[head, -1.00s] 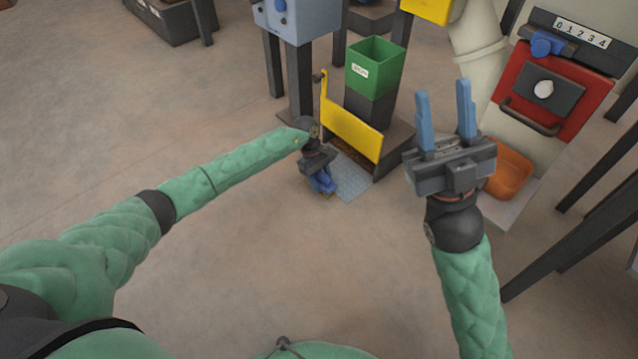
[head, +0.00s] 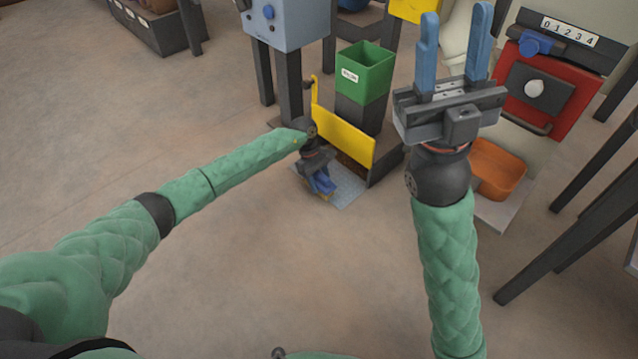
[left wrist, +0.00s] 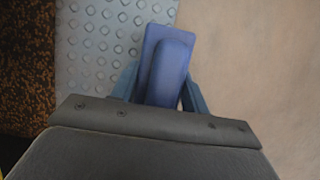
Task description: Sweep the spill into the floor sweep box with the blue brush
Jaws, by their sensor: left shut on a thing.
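The blue brush (left wrist: 172,65) is between the fingers of my left gripper (left wrist: 160,90), which is shut on it. In the head view my left gripper (head: 318,182) is low over a grey studded plate (head: 345,192) on the floor. The left wrist view shows the brush over the plate's edge, beside bare floor. A brown, speckled granular patch (left wrist: 28,65) lies at the left of that view, next to the plate; it may be the spill. My right gripper (head: 453,55) is raised, open and empty. I cannot tell which container is the floor sweep box.
A yellow panel (head: 343,138) stands just behind the plate. A green bin (head: 365,72) stands on a dark post behind it. An orange tub (head: 497,170) is at the right, below a red machine front (head: 548,85). Open floor lies left and in front.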

